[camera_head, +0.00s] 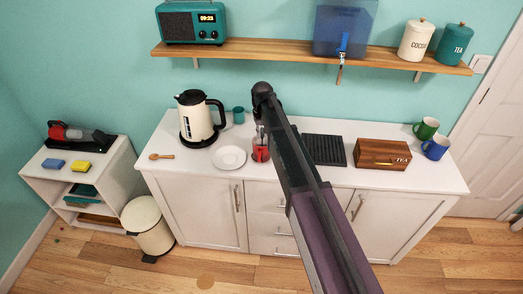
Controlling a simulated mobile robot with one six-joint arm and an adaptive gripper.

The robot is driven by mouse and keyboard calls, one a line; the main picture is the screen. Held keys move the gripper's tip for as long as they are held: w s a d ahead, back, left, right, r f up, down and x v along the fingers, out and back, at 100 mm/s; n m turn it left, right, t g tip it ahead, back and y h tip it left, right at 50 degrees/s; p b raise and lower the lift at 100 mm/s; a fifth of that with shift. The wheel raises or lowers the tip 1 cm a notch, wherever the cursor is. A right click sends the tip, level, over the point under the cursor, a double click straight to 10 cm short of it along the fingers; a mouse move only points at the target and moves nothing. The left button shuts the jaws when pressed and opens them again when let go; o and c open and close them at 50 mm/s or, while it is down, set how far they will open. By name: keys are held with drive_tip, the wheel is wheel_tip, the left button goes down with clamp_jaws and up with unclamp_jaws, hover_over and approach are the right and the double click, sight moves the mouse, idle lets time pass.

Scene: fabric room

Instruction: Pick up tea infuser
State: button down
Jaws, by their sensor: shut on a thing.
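My arm reaches over the white counter (310,178), and my gripper (259,138) points down at its far end, partly hidden by the arm. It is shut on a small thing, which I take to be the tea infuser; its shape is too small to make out. A red cup-like object (261,154) is directly below the fingertips. I cannot tell whether the held thing is inside it, touching it or just above it.
A white plate (229,158), a kettle (196,120) and a small teal cup (238,115) stand left of the gripper. A wooden spoon (161,156) lies farther left. A black rack (325,150), a wooden tea box (383,154) and green (426,129) and blue (435,148) mugs are right. A shelf (270,56) hangs above.

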drive_tip(key=shift+r, duration=0.2)
wheel_tip(320, 180, up, 10)
drive_tip(key=p, duration=1)
drive_tip(key=shift+f, duration=0.2)
idle(0.7)
wheel_tip(320, 180, down, 5)
drive_tip(key=b, duration=0.5)
drive_tip(key=shift+r, duration=0.1)
wheel_tip(320, 180, up, 7)
drive_tip(key=p, duration=0.7)
wheel_tip(320, 180, down, 7)
drive_tip(key=b, duration=0.7)
idle(0.5)
